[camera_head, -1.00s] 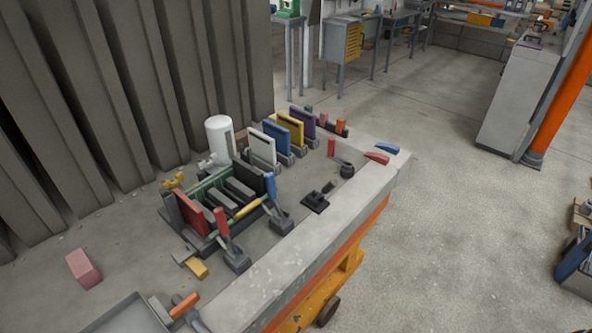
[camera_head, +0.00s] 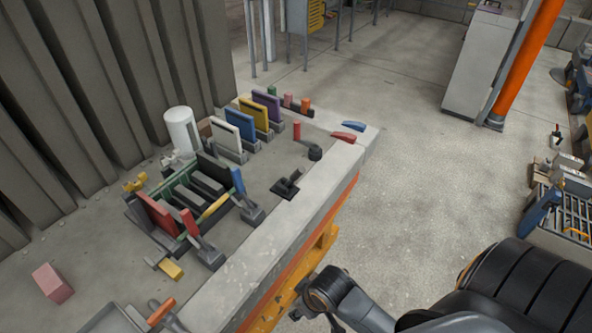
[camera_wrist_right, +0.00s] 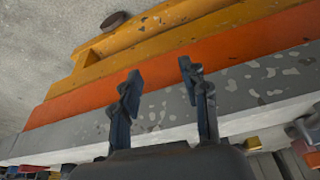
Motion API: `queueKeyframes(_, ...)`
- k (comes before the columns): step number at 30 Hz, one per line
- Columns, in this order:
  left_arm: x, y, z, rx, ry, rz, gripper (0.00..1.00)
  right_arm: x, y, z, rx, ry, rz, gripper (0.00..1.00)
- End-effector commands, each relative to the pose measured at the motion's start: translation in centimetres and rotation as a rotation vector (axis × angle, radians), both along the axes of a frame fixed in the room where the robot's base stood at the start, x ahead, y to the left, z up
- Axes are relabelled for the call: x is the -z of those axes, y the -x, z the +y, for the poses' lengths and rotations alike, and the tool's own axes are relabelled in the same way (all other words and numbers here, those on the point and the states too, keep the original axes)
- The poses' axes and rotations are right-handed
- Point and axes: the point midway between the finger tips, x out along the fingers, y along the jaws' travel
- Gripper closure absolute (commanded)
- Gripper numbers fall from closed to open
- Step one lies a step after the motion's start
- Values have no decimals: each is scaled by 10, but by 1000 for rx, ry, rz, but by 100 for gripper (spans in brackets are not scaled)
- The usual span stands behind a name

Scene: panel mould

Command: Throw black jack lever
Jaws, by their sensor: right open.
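The black jack lever (camera_head: 288,184) is a small black lever on a flat black base. It sits on the bench top near its front edge, lying low and tilted, right of the blue-handled lever (camera_head: 239,184). My right arm comes in from the lower right in the head view, in front of the bench and apart from the lever. In the right wrist view my right gripper (camera_wrist_right: 161,76) is open and empty, with the bench side behind its fingers. The black lever cannot be made out there. My left gripper is not in view.
A panel mould (camera_head: 158,217) with upright coloured plates and a red-handled lever (camera_head: 189,223) stands left of the black lever. A red-handled knob (camera_head: 297,131) stands behind it. The bench (camera_head: 262,264) has a raised pale front edge. Open floor (camera_head: 420,170) lies to the right.

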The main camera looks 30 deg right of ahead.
Motion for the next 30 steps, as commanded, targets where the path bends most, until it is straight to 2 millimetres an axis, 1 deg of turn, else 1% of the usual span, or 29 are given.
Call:
queueKeyframes(1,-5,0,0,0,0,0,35,-32,-20,-2,-52,1,-35,55)
queueKeyframes(3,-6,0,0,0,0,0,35,-51,-35,-2,-111,-2,-46,55)
queueKeyframes(7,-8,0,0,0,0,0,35,-76,-63,-8,-209,3,-59,55)
queueKeyframes(11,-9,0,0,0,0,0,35,-97,-97,-23,-293,19,-67,55)
queueKeyframes(14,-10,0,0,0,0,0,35,-117,-128,-46,-342,39,-68,55)
queueKeyframes(15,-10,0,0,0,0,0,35,-127,-143,-59,-356,49,-69,55)
queueKeyframes(17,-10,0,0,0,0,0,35,-146,-166,-83,-363,60,-71,55)
queueKeyframes(18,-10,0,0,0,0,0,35,-159,-179,-99,-363,65,-73,55)
queueKeyframes(20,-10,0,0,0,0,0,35,-179,-197,-122,-353,67,-78,55)
queueKeyframes(21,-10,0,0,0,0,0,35,-192,-207,-137,-344,68,-84,55)
queueKeyframes(24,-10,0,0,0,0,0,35,-222,-225,-166,-315,61,-101,55)
queueKeyframes(25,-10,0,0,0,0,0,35,-229,-228,-172,-309,58,-105,55)
queueKeyframes(27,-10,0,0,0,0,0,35,-241,-233,-184,-295,52,-113,55)
queueKeyframes(30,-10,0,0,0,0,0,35,-246,-237,-190,-287,46,-118,55)
